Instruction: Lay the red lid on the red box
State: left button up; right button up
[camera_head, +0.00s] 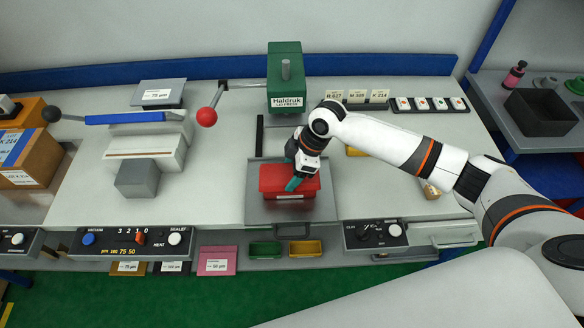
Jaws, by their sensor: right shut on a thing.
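The red box (288,197) stands on a grey plate (290,213) at the front middle of the bench, with a pale label on its front. The red lid (272,177) shows as the flat red top over the box; I cannot tell whether it rests fully on the rim or is slightly above it. My right gripper (294,184), with teal fingertips, comes down from above and is shut on the red lid. The fingers hide part of the lid. My left gripper is not in view.
A green Haldruk press (286,80) stands behind the box. Small green (264,249) and yellow (305,247) bins sit below the front edge. A cardboard box (28,155) is far left.

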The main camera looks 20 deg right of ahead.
jog(key=shift+f, duration=0.85)
dwell(0.8)
jog(key=o, duration=1)
jog(key=b+v, duration=0.2)
jog(key=v, duration=1)
jog(key=shift+s, duration=0.1)
